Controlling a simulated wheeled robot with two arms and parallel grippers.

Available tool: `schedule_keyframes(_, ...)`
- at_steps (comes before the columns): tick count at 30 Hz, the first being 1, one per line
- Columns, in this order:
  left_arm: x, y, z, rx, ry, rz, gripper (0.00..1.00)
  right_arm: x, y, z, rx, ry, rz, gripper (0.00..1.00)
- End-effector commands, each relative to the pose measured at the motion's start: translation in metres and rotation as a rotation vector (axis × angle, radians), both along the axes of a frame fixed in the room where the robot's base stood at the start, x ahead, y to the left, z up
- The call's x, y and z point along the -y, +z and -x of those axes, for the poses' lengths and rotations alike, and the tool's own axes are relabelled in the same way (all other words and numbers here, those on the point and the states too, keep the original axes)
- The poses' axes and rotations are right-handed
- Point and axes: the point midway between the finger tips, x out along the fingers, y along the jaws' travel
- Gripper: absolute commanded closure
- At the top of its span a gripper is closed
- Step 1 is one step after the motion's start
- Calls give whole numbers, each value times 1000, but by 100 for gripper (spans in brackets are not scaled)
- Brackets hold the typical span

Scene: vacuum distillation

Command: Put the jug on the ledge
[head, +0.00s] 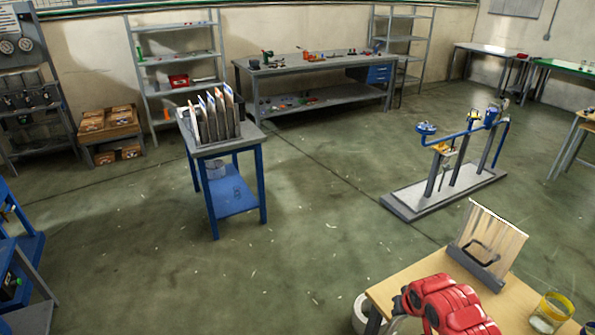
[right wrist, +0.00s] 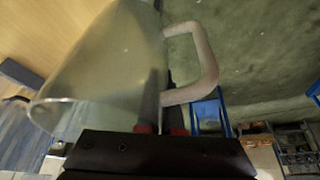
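The jug (right wrist: 105,65) is large, clear and smooth-walled, with a pale loop handle (right wrist: 207,60). It fills the left of the right wrist view, with its open rim toward the lower left. My right gripper (right wrist: 162,100) has its two narrow fingers close together at the jug's handle side and appears shut on it. The contact is partly hidden. In the head view my red right arm covers the near table corner, and its gripper and the jug cannot be made out. My left gripper is out of view. I cannot tell which surface is the ledge.
A blue-legged stand (head: 213,150) with upright plates and a grey-based apparatus (head: 440,193) stand beyond.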

Motion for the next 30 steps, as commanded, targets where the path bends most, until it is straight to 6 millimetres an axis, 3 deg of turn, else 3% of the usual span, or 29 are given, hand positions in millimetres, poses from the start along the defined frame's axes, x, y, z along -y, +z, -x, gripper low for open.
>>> schedule_keyframes(6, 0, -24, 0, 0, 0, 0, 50, -88, -20, 9, 4, 54, 5, 100)
schedule_keyframes(9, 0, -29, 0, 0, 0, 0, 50, -117, -26, 18, -5, 68, 2, 100)
schedule_keyframes(12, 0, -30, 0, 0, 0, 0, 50, -132, -30, 25, -11, 75, -2, 100)
schedule_keyframes(20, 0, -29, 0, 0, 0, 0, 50, -135, -23, 21, -16, 74, -4, 100)
schedule_keyframes(30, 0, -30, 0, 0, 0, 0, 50, -135, 24, -17, -15, 77, -7, 100)
